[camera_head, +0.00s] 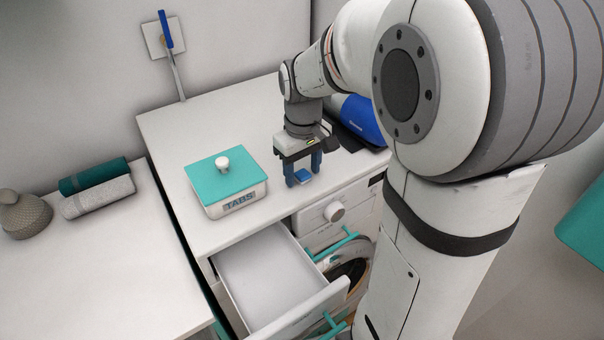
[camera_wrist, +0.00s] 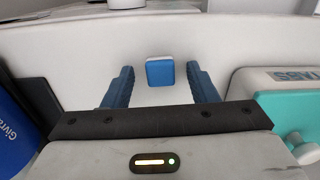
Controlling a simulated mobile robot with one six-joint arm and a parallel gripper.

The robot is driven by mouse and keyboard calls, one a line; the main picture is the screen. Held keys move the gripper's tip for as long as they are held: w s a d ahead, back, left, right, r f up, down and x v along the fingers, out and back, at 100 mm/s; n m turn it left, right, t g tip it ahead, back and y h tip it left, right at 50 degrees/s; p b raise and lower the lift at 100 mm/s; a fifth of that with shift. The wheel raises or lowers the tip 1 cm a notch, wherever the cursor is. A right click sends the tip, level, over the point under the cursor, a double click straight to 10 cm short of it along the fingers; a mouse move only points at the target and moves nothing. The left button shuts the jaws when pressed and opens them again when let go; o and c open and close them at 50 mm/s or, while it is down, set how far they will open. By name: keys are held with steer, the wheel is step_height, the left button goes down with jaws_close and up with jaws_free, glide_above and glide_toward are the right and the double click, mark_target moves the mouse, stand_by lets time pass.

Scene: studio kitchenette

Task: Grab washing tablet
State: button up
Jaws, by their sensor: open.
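The washing tablet (camera_wrist: 160,71) is a small blue block with a pale edge, lying on the white counter. In the head view the blue tablet (camera_head: 303,176) shows low between the fingers. My gripper (camera_head: 303,180) points down over the counter. In the wrist view my gripper (camera_wrist: 162,85) is open, with one blue finger on each side of the tablet and a gap on both sides. The white TABS box (camera_head: 238,200) with a teal lid (camera_head: 222,170) stands just left of my gripper; it also shows at the right in the wrist view (camera_wrist: 262,82).
An open, empty-looking drawer (camera_head: 265,265) juts out below the counter's front edge. A washing machine (camera_head: 352,262) with a knob is beside it. A blue container (camera_head: 360,120) lies behind my gripper to the right. Rolled towels (camera_head: 95,185) lie on the left counter.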

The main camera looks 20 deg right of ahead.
steer(key=c, duration=1)
steer(key=shift+c, duration=0.2)
steer(key=shift+r, duration=0.15)
